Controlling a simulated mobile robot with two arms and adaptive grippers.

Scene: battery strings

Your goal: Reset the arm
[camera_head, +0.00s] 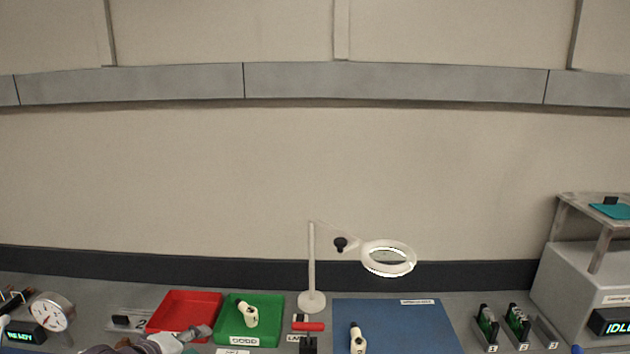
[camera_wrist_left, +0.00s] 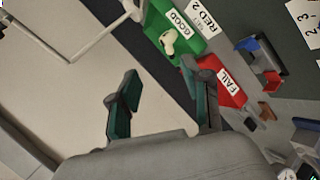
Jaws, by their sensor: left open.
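My left gripper (camera_wrist_left: 165,102) is open and empty in the left wrist view, its two dark fingers with green pads spread apart. In the head view part of my left arm and gripper (camera_head: 198,333) shows at the bottom left, in front of the red tray (camera_head: 185,306). My right gripper is not in view.
A green GOOD tray (camera_head: 275,305) holds a white part (camera_head: 247,313). A magnifier lamp (camera_head: 312,270) stands behind a blue mat (camera_head: 395,318), which has another white part (camera_head: 357,337). Slotted holders (camera_head: 488,328) stand right, a gauge (camera_head: 52,311) left.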

